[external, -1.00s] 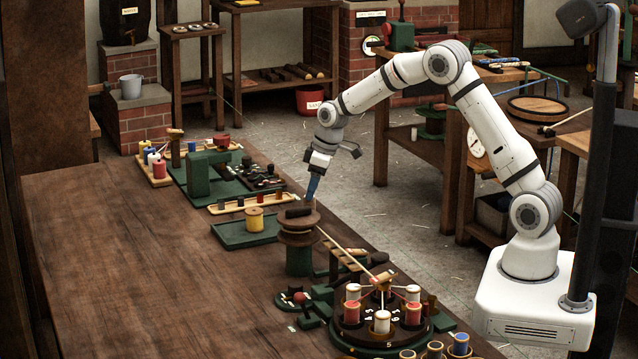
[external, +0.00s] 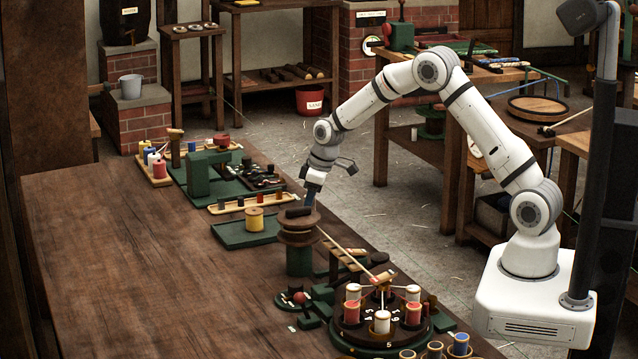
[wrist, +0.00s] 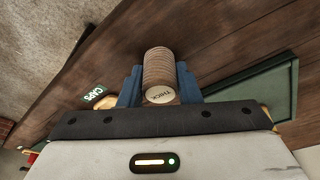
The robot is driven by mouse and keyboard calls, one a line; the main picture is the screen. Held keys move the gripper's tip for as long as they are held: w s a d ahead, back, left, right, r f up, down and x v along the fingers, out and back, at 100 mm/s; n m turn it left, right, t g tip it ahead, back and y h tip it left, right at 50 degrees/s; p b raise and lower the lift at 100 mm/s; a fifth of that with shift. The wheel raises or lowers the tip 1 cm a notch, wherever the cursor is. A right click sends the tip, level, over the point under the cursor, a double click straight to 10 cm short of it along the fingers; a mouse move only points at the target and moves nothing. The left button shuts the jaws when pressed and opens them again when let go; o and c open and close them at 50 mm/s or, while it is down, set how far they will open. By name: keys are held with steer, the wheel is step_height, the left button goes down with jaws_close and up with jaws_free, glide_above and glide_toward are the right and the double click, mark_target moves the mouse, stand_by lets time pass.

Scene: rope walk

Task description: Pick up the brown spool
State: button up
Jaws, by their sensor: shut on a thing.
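The brown spool (wrist: 158,68), wound with tan-brown cord and marked THICK on its end, sits between the two blue fingers of my gripper (wrist: 158,84) in the wrist view. The fingers are shut on it, one on each side. In the external view my gripper (external: 311,196) points down at the table's far edge, behind the brown-topped winding drum. The drum hides the fingertips, and I cannot make out the spool there. I cannot tell whether the spool still touches the table.
The winding drum (external: 299,228) on a green post stands close in front of my gripper. A round spool carousel (external: 350,338) stands at front right. The table's left part is clear.

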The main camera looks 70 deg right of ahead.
steer(key=c, duration=0.3)
